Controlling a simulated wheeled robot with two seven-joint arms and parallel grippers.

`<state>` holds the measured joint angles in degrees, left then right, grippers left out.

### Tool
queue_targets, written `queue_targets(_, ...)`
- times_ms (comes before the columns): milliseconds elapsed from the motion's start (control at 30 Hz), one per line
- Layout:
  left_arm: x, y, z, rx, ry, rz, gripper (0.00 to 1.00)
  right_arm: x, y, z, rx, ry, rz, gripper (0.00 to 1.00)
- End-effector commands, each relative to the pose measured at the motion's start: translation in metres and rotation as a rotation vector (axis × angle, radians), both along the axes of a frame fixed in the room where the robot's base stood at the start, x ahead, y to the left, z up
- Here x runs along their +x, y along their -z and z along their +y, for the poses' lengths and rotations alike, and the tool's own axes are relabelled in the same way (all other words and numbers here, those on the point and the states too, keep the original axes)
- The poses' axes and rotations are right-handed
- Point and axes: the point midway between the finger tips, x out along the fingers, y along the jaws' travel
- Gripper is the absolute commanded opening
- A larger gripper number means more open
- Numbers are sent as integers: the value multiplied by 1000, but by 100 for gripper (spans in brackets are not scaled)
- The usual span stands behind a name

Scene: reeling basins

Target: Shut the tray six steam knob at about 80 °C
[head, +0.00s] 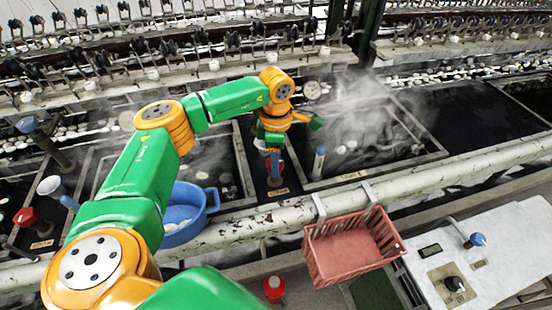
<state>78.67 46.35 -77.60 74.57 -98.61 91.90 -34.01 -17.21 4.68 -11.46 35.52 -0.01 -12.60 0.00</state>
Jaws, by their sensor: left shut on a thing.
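My left gripper (273,158) points down at the divider between two basins. It is shut on a red steam knob (281,169), which is mostly hidden by the fingers. A small label (277,192) lies on the divider just below the knob. Steam rises from the basin (372,168) to the right of the gripper. A grey-blue upright cylinder (319,160) stands at that basin's near left corner. I cannot read a temperature. My right gripper is not in view.
A blue tub (183,229) sits left of the gripper, near the pale pipe (250,223). A pink basket (350,247) hangs on the pipe. Another red knob (25,217) is at far left. A white control panel (497,262) is at lower right. Reeling machinery runs along the back.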

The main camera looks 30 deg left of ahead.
Motion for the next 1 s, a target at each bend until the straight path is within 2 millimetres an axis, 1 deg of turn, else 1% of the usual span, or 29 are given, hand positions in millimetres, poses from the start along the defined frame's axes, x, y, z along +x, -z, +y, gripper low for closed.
queue_targets(600, -2, 0, 0, 0, 485, -1, 0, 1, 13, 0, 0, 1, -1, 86)
queue_targets(800, -2, 0, -1, 0, 611, -3, 0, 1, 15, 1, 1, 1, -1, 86)
queue_targets(1000, -3, 0, -1, 0, 693, -2, 0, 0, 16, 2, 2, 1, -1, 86)
